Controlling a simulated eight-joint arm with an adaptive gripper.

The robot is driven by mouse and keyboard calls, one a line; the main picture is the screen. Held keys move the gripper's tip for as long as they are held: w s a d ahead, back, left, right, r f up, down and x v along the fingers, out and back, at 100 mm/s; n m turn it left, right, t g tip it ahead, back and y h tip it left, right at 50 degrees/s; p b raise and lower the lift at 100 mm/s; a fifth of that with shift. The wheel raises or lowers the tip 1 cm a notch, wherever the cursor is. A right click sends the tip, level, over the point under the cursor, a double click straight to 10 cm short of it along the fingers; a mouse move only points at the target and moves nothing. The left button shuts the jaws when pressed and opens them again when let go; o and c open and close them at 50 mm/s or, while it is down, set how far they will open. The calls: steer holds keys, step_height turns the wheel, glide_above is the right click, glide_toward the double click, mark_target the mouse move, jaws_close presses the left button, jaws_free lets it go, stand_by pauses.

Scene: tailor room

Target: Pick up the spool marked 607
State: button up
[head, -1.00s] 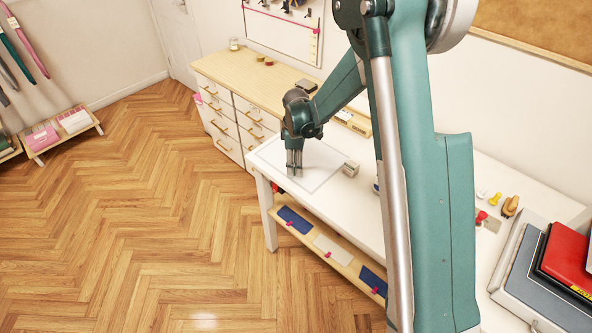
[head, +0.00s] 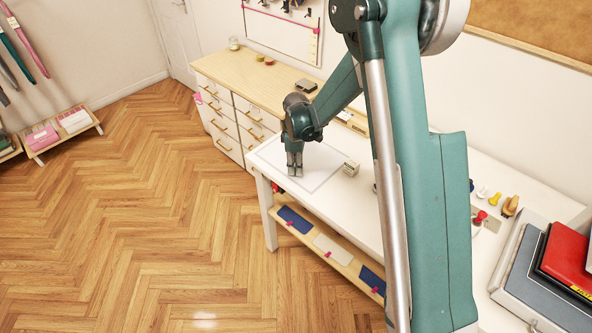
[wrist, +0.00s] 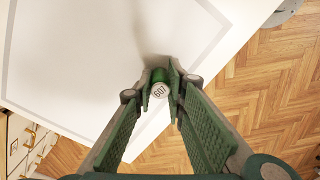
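The spool marked 607 (wrist: 160,90) shows in the wrist view, its round white top carrying the number and a bit of green behind it. It sits between the tips of my gripper (wrist: 160,98), with a fingertip close against each side. My gripper looks shut on it. In the head view my gripper (head: 295,174) points down at the left part of the white table (head: 332,205), inside a grey outlined square. The spool cannot be made out there, hidden by the fingers. Whether it touches the table is unclear.
A small grey block (head: 351,168) stands right of my gripper on the table. A wooden drawer cabinet (head: 235,110) adjoins behind left. Yellow and red small items (head: 481,217) and a red box (head: 568,255) lie at the right. The outlined square is otherwise clear.

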stand_by(0.4)
step_height(320, 180, up, 10)
stand_by(0.7)
